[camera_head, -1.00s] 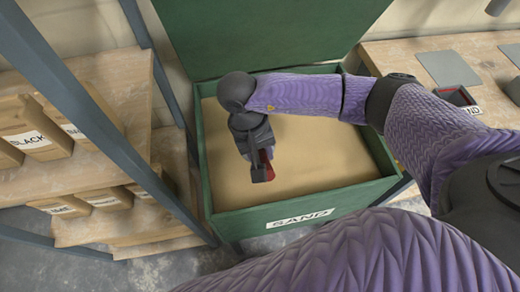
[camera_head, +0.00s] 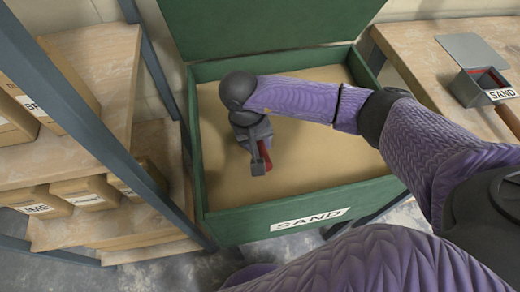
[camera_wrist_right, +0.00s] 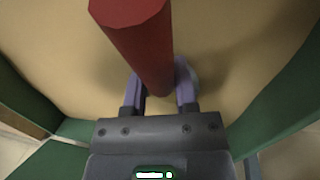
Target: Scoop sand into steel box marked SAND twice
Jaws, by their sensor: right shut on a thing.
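My right gripper (camera_head: 258,158) is low inside the green sand bin (camera_head: 270,215), over the left-middle of the pale sand (camera_head: 310,140). It is shut on a red handle (camera_head: 265,152), which also shows in the right wrist view (camera_wrist_right: 140,45). The handle's working end is mostly hidden by the gripper, so I cannot tell whether it carries sand. The small steel box marked SAND (camera_head: 500,94) stands on the bench at right with its grey lid (camera_head: 472,48) open. Some red shows inside it. My left gripper is out of view.
The bin's raised green lid (camera_head: 270,22) stands behind it. A blue-grey rack post (camera_head: 158,75) and shelves with several labelled boxes (camera_head: 85,193) are close on the left. The wooden bench (camera_head: 415,55) is at right; a brown handle (camera_head: 508,120) shows at its edge.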

